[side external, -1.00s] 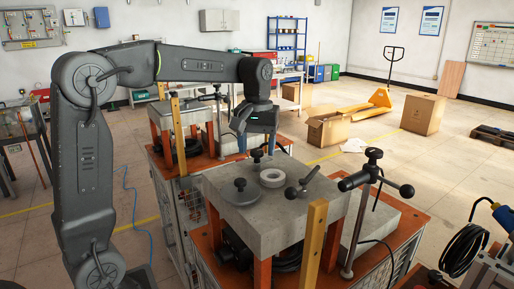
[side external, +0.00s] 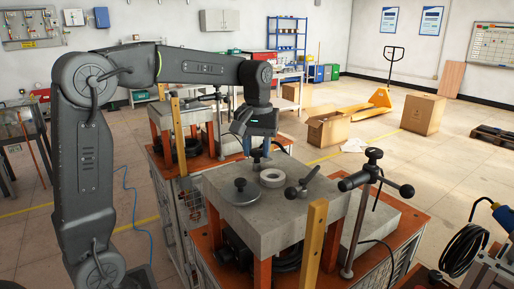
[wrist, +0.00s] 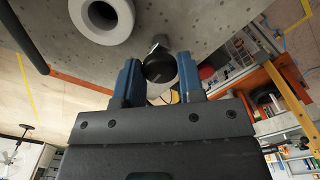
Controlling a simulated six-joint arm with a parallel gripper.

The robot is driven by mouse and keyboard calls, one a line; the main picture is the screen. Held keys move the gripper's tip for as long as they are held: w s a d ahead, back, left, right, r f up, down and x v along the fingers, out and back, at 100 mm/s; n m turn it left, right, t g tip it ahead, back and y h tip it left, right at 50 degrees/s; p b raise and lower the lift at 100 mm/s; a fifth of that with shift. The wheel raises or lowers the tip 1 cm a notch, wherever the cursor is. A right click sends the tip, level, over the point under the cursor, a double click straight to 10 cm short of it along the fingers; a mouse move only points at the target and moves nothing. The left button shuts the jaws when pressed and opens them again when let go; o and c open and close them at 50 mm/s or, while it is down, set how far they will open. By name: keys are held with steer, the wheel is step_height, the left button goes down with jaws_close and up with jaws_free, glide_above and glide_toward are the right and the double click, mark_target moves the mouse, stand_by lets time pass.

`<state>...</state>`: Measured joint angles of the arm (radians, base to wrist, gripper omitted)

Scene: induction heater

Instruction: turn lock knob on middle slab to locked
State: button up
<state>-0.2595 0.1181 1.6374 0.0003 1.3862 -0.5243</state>
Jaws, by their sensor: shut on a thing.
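The lock knob is a small black round knob, seen in the wrist view (wrist: 159,66) between my two blue fingers, at the edge of the grey speckled slab. My gripper (side external: 261,151) has come down at the slab's far edge in the side view, and its fingers (wrist: 158,76) are shut on the knob. In the side view the fingers hide most of the knob. The slab (side external: 290,222) lies flat on an orange-legged stand. I cannot read any lock marking on the knob.
On the slab stand a pale ring (side external: 272,178), a round disc with a black knob (side external: 240,185), and a lever handle (side external: 303,190). A clamp post with a black T-handle (side external: 374,178) and a yellow upright bar (side external: 311,240) stand at the near right side.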

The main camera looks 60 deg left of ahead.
mark_target(257, 151)
steer(key=shift+m, duration=0.4)
steer(key=m, duration=0.3)
steer(key=shift+m, duration=0.3)
steer(key=m, duration=0.4)
steer(key=shift+m, duration=0.3)
steer(key=m, duration=0.4)
steer(key=shift+m, duration=2.4)
steer(key=shift+r, duration=0.1)
steer(key=o, duration=0.9)
step_height(257, 151, up, 14)
steer(key=shift+f, duration=0.15)
